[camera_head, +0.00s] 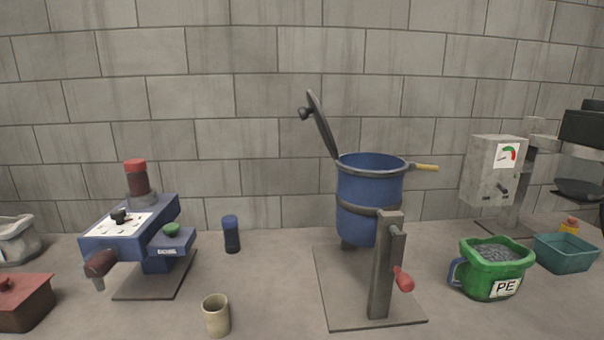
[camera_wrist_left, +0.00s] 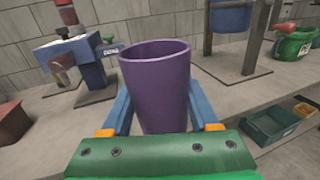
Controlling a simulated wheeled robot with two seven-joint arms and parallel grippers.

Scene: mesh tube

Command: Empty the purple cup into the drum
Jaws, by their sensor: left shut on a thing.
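The purple cup (camera_wrist_left: 157,90) stands roughly upright between the blue fingers of my left gripper (camera_wrist_left: 163,112), which is shut on it. Its open rim faces up in the left wrist view, and what lies deep inside is hidden. The cup and the gripper are outside the head view. The blue drum (camera_head: 362,188) stands on a stand at the centre right in the head view. Its dark lid (camera_head: 322,125) is swung up on the left, so the top is open. Part of the drum (camera_wrist_left: 230,18) shows behind the cup in the left wrist view. My right gripper is not in view.
A post with a red handle (camera_head: 403,279) stands before the drum. A green PE bucket of grey granules (camera_head: 490,284) and a teal bin (camera_head: 565,254) are at the right. A blue machine (camera_head: 135,225), dark blue canister (camera_head: 231,235) and beige cup (camera_head: 216,318) are at the left.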

